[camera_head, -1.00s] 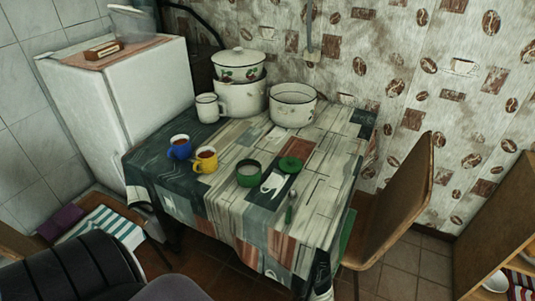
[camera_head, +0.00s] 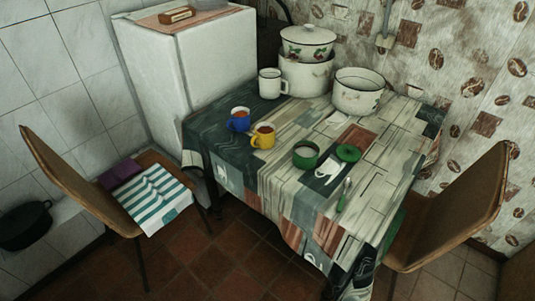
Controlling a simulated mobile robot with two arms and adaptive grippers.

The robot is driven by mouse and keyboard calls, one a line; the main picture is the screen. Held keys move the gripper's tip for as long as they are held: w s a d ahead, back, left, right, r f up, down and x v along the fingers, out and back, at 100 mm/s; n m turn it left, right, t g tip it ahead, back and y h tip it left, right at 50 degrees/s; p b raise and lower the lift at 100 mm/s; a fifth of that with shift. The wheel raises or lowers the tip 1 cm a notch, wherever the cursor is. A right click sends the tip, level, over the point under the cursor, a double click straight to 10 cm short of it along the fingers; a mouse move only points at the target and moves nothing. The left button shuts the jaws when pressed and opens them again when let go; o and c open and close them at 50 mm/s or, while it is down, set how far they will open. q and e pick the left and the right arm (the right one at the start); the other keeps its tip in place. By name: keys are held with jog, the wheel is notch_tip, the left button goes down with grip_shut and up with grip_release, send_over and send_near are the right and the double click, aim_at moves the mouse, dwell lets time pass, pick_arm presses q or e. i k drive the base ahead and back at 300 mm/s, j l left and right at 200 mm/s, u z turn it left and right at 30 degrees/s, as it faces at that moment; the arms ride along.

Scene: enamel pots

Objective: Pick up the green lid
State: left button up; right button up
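The green lid (camera_head: 348,153) lies flat on the patterned tablecloth of the table (camera_head: 375,185), on its right half. A small green pot (camera_head: 305,155) stands open just to the left of the lid, apart from it. A spoon (camera_head: 344,195) lies in front of the lid, near the table's front edge. Neither of my grippers shows in the view.
A blue mug (camera_head: 238,120) and a yellow mug (camera_head: 262,136) stand left of the green pot. A white mug (camera_head: 270,84) and large enamel pots (camera_head: 358,92) stand at the back. Chairs stand left (camera_head: 80,185) and right (camera_head: 455,215); floor (camera_head: 225,255) is free in front.

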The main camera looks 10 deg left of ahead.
aim_at(347, 153)
jog(key=i+j, duration=0.2)
jog(key=j, duration=0.2)
jog(key=i+j, duration=0.2)
jog(key=j, duration=0.15)
jog(key=i+j+u, duration=0.1)
jog(key=j, duration=0.3)
jog(key=i, duration=0.1)
